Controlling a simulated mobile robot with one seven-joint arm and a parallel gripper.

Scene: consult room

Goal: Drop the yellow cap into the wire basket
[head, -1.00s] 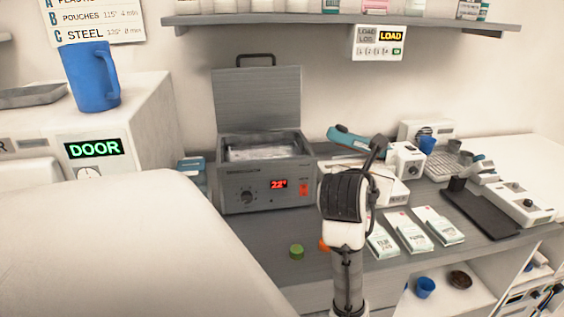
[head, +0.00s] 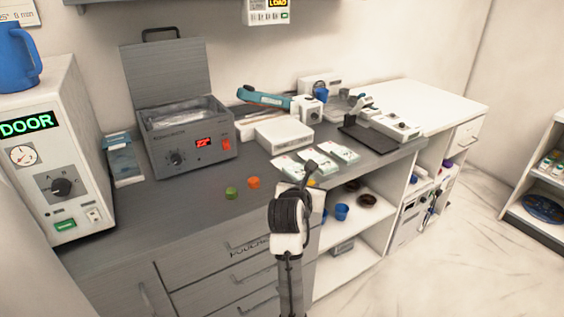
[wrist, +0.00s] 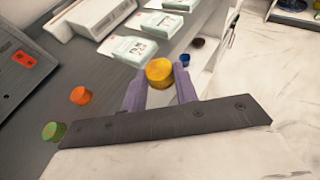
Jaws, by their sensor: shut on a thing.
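The yellow cap (wrist: 159,72) is between the purple fingers of my gripper (wrist: 159,83) in the wrist view. The fingers are shut on it, above the front edge of the counter. In the head view only a sliver of the yellow cap (head: 311,183) shows beside my arm, which hides most of the gripper. A grey mesh-like holder (head: 343,103) stands at the back of the counter, behind the black pad; it may be the wire basket, but it is too small to be sure. My gripper is well in front of it.
A green cap (head: 231,193) and an orange cap (head: 253,183) lie on the grey counter (head: 200,212). An open grey bath (head: 187,137) is at left. Open shelves lie below right.

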